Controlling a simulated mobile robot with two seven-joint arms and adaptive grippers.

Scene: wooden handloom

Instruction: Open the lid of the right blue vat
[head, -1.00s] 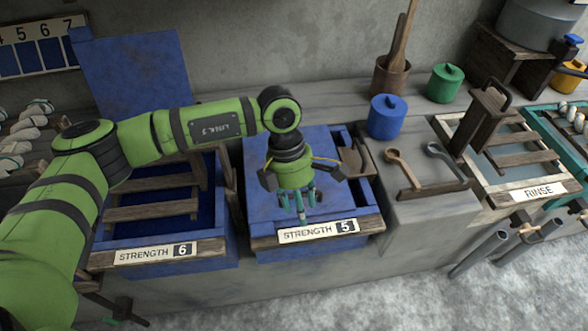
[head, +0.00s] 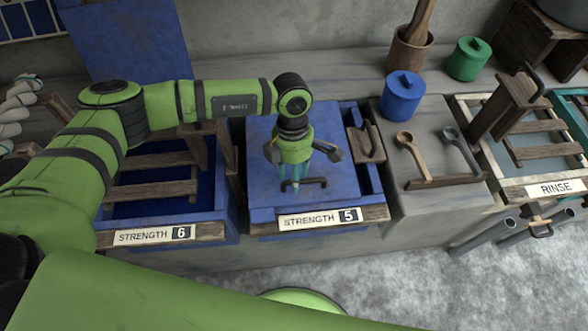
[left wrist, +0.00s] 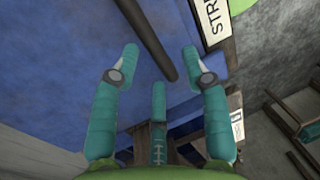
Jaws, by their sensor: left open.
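The right blue vat (head: 372,184) carries a "STRENGTH 5" label (head: 320,218) on its front. Its flat blue lid (head: 262,150) lies shut over most of the top. A dark bar handle (head: 318,182) sits near the lid's front edge. My left gripper (head: 291,187) points down over the lid at this handle, fingers open and empty. In the left wrist view, the handle (left wrist: 150,40) runs between the spread teal fingers (left wrist: 155,75), over the blue lid (left wrist: 60,65). Whether the fingers touch it, I cannot tell. My right gripper is not in view.
The left vat, labelled "STRENGTH 6" (head: 155,236), stands open with its blue lid (head: 125,40) raised behind it. A wooden block (head: 367,142) rests at the right vat's right side. Spoons (head: 405,142), a blue pot (head: 403,97) and the rinse tub (head: 555,187) are farther right.

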